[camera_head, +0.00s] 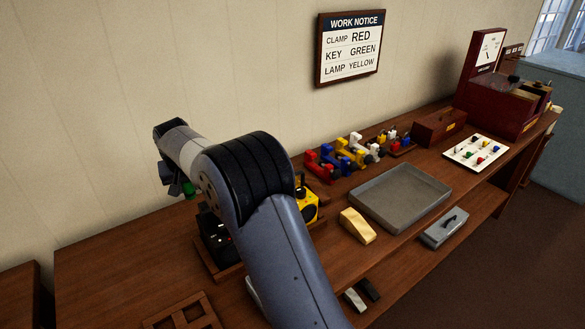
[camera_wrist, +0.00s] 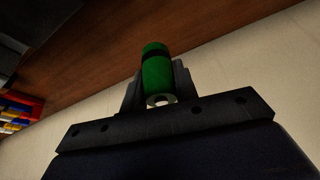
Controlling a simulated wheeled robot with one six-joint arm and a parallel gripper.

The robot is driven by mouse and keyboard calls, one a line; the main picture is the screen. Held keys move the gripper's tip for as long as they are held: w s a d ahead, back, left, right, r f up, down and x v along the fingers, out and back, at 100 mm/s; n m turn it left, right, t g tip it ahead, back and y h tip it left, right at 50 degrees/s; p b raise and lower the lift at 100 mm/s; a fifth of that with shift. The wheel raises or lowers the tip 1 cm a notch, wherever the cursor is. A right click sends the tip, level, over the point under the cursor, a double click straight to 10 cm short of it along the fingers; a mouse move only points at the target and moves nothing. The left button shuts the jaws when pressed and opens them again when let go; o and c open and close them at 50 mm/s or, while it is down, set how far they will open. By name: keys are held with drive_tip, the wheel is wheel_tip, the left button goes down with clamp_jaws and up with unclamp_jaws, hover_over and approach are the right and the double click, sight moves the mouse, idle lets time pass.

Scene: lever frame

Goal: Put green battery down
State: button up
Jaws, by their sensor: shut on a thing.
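The green battery (camera_wrist: 156,75) is a green cylinder with a dark band, held between the fingers of my gripper (camera_wrist: 158,88) in the wrist view. In the head view the green battery (camera_head: 188,188) shows small at the end of my arm, with my gripper (camera_head: 176,188) shut on it above the left part of the workbench (camera_head: 110,250). The battery is clear of the bench top. My arm hides part of the bench and some of the things behind it.
A black device (camera_head: 213,240) and a yellow one (camera_head: 306,205) stand beside my arm. A wooden slotted tray (camera_head: 183,314) lies at the front. A grey tray (camera_head: 400,196), a tan block (camera_head: 357,226) and coloured clamps (camera_head: 345,155) are to the right. The bench's left part is bare.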

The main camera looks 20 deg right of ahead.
sight(189, 191)
drive_tip(key=shift+f+p, duration=0.4)
drive_tip(key=shift+f, duration=4.55)
drive_tip(key=shift+f, duration=0.1)
drive_tip(key=o, duration=1)
drive_tip(key=shift+r, duration=0.2)
drive_tip(key=b+v, duration=0.1)
drive_tip(key=v, duration=1)
drive_tip(key=shift+s+r, duration=0.25)
drive_tip(key=shift+r, duration=0.1)
